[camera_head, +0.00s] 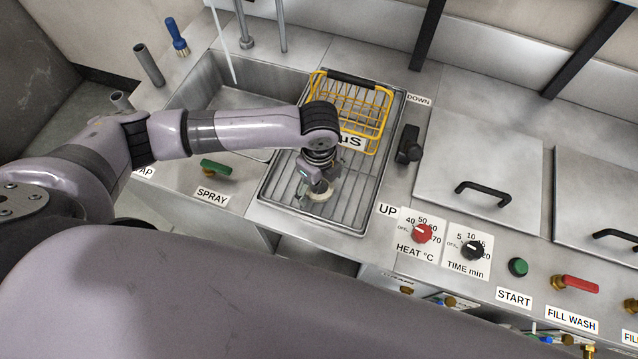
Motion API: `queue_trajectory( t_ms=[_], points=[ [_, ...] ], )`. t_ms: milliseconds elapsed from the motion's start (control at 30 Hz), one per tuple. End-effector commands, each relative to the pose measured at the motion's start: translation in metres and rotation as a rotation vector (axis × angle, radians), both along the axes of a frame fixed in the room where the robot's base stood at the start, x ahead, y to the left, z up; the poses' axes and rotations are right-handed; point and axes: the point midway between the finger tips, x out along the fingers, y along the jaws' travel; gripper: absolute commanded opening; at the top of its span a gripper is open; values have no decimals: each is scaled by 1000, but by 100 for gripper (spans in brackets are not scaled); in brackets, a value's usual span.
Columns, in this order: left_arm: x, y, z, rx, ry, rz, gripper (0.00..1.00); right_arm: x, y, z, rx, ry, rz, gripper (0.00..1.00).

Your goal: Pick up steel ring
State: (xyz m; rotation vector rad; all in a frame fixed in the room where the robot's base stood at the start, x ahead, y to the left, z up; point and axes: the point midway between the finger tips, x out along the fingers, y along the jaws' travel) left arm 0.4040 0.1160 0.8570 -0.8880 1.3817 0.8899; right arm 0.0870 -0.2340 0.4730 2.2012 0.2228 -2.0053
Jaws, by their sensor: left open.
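My left gripper (314,184) points down over the wire drain rack (278,186), in front of the yellow basket. It is open, but its fingertips are small and partly hidden by my wrist. A small pale round piece that looks like the steel ring (320,195) lies on the rack's bars right at the fingertips. The gripper covers part of it, and I cannot tell whether the fingers touch it. My right gripper is not in view.
The yellow wire basket (385,105) stands at the rack's back, close to my wrist. A sink (215,85) lies to the left. A black lever (408,145) and lidded tanks (480,160) are to the right. Knobs and valves line the front.

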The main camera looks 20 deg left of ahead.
Motion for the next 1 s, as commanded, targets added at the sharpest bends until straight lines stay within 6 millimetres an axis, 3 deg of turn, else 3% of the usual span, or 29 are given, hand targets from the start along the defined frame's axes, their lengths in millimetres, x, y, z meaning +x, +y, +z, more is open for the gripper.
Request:
queue_trajectory(
  t_ms=[167,1000],
  points=[
    [0,0,0,0,-1,-1,81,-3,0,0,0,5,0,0],
    [0,0,0,0,-1,0,26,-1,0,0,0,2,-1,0]
  ],
)
